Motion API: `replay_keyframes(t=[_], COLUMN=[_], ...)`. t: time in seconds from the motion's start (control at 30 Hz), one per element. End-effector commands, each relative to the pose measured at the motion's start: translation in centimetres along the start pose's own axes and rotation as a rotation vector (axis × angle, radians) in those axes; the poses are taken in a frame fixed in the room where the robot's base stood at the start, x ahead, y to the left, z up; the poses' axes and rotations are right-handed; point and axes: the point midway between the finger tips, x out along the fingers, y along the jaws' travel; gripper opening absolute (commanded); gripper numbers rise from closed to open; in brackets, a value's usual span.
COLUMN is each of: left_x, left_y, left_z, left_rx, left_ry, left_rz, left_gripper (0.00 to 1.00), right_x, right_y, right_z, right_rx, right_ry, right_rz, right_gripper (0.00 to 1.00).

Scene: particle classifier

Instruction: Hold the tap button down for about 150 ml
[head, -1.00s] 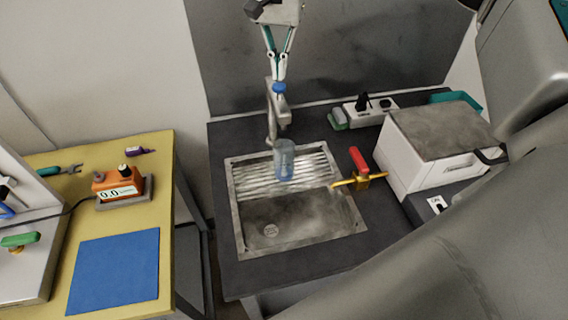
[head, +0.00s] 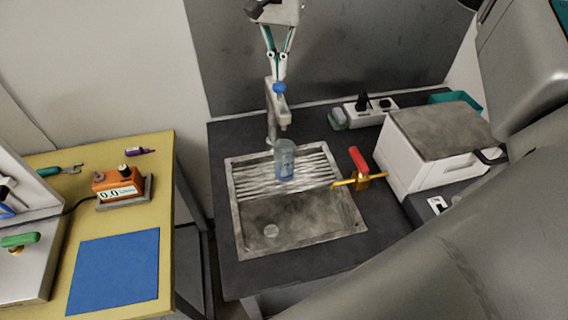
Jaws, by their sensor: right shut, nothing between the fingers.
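A grey tap (head: 273,120) with a blue button (head: 279,88) on top stands at the back edge of the sink. My right gripper (head: 278,79) is shut and empty, pointing down with its fingertips at the blue button. They appear to touch it; how far the button is pressed cannot be told. A clear bluish beaker (head: 285,160) stands upright on the ribbed part of the sink (head: 238,222), below the tap's spout. Its liquid level is too small to read, and no clear stream shows. My left gripper is not in view.
A brass valve with a red handle (head: 358,160) sits at the sink's right edge. A white box (head: 420,165) and a power strip (head: 370,109) stand to the right. On the yellow table (head: 60,250) are an orange meter (head: 116,184) and a blue mat (head: 115,270).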

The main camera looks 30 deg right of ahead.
Motion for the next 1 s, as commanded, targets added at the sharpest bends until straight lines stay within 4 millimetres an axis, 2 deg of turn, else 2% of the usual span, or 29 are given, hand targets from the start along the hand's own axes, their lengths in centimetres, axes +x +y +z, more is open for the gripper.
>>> replay_keyframes(t=[0.37,1.0], left_x=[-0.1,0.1], left_y=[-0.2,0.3], left_z=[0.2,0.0], left_rx=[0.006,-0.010], left_ry=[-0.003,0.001], left_rz=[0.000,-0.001], left_gripper=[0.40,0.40], right_x=[0.2,2.2], right_y=[0.0,0.0], right_z=[0.0,0.0], right_rx=[0.000,-0.001], right_ry=[0.000,0.000], right_rz=[0.000,0.001], right_gripper=[0.00,0.00])
